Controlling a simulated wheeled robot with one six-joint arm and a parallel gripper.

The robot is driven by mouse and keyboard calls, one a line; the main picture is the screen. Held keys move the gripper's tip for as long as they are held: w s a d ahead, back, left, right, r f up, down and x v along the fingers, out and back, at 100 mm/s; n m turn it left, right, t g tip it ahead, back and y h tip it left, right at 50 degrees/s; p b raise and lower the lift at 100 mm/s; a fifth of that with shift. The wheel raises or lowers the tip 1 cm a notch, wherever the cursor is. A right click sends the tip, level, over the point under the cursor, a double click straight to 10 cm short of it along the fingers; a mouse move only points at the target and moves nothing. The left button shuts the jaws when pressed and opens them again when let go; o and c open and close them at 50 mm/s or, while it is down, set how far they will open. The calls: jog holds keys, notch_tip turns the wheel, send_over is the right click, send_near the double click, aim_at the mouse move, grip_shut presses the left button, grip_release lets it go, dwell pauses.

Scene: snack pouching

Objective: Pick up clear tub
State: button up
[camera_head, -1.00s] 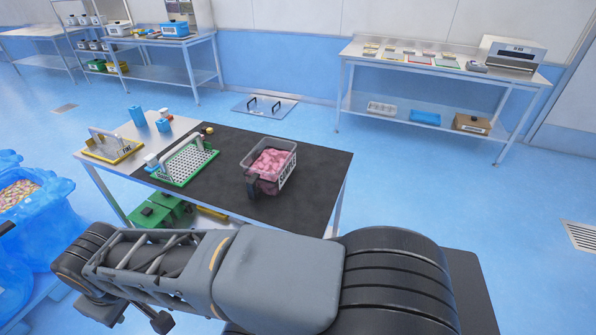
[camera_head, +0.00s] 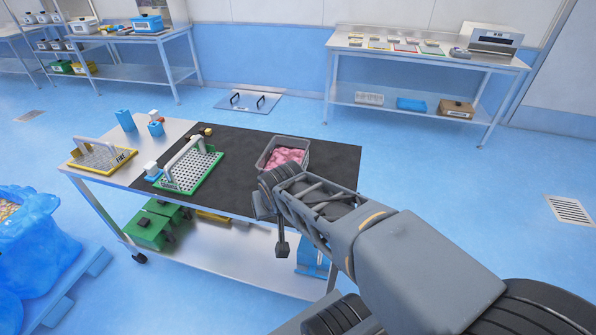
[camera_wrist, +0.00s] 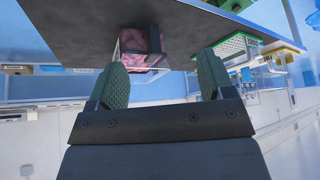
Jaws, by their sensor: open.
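The clear tub (camera_head: 303,146) stands on the dark mat near the right end of the table, filled with pink pieces. My arm hides its front part in the head view. It also shows in the wrist view (camera_wrist: 131,42), which looks upside down, with its dark handle (camera_wrist: 176,46) facing me. My gripper (camera_wrist: 160,75) is open and empty. Its two green-padded fingers are spread, apart from the tub, with the handle a little beyond and between them. In the head view the fingers are not clearly visible.
The table's dark mat (camera_head: 240,146) has free room left of the tub. A green perforated tray (camera_head: 195,170) and a yellow-edged tray (camera_head: 100,155) stand farther left, with blue cups (camera_head: 125,120) behind. Green bins (camera_head: 150,230) sit on the lower shelf.

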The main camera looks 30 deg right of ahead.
jog(key=o, duration=0.4)
jog(key=w+d+f+m+t, duration=0.1)
jog(key=w+d, duration=0.1)
jog(key=w+d+f+m+t+h, duration=0.1)
jog(key=w+d+m, duration=0.1)
jog(key=w, duration=0.1)
jog(key=w+d+f+m+t, duration=0.1)
jog(key=w+d+m+t, duration=0.1)
jog(key=w+d, duration=0.1)
jog(key=shift+w+d, duration=0.1)
jog(key=shift+w, duration=0.15)
jog(key=shift+o, duration=0.2)
jog(key=f+m+t+y, duration=0.2)
jog(key=f, duration=0.1)
jog(key=w+d+f+m+t+y+b, duration=0.1)
jog(key=f+m+t+y, duration=0.1)
jog(key=f+m+t, duration=0.1)
jog(key=w+f+m+t+y, duration=0.1)
jog(key=f+m+t+y, duration=0.1)
jog(key=f+m, duration=0.1)
jog(key=shift+w+d+f+t, duration=0.15)
jog(key=shift+d+f+t, duration=0.05)
jog(key=shift+f, duration=0.2)
jog(key=shift+w+d+f+t, duration=0.1)
jog(key=shift+d+f+t, duration=0.1)
jog(key=shift+f, duration=0.15)
jog(key=shift+p+x, duration=0.3)
jog(key=shift+x, duration=3.1)
